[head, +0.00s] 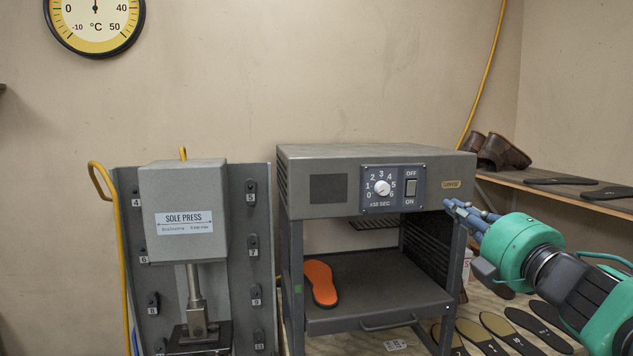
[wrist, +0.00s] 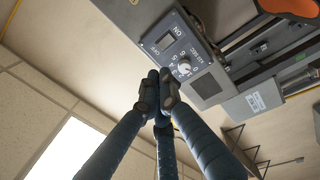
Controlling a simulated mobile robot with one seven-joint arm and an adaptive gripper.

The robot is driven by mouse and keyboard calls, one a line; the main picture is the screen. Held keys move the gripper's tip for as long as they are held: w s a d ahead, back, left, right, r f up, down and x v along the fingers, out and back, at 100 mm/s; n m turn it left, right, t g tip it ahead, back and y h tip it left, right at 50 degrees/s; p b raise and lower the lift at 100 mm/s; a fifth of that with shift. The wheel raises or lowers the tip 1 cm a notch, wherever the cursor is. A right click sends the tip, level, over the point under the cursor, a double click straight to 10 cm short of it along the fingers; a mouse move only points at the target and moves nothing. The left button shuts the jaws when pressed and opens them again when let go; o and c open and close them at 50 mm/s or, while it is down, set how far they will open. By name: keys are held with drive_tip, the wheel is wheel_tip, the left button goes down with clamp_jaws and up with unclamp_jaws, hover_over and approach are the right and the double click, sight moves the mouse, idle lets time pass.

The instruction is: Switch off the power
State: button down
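The power switch (head: 411,188) is a small dark rocker between the words OFF, above, and ON, below. It sits on the control panel of a grey machine (head: 330,155), right of a white dial (head: 383,187). Which way the rocker is tipped is too small to tell. In the wrist view, the switch (wrist: 165,42) shows beyond my fingertips, beside the dial (wrist: 184,67). My gripper (head: 462,208) is right of the panel and a little lower than the switch, apart from it in the head view. In the wrist view its blue fingers (wrist: 157,92) meet at the tips, with nothing between them.
An orange sole (head: 321,283) lies on the machine's lower shelf. A sole press (head: 185,210) stands to the left. Brown shoes (head: 497,152) and dark soles rest on a shelf at right, with more soles (head: 495,328) on the bench below.

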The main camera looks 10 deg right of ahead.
sight(411, 178)
drive_tip(key=w, duration=0.4)
drive_tip(key=w+r+p, duration=0.1)
drive_tip(key=w, duration=0.8)
drive_tip(key=shift+w+r+p, duration=0.35)
drive_tip(key=shift+w+r, duration=0.05)
drive_tip(key=shift+w+b, duration=0.15)
drive_tip(key=shift+b, duration=0.15)
drive_tip(key=shift+w, duration=0.25)
drive_tip(key=shift+s+r, duration=0.1)
drive_tip(key=shift+s, duration=0.1)
drive_tip(key=shift+s+r, duration=0.1)
drive_tip(key=shift+s, duration=0.55)
drive_tip(key=s+r, duration=0.1)
drive_tip(key=s, duration=1.1)
drive_tip(key=shift+s+r, duration=0.2)
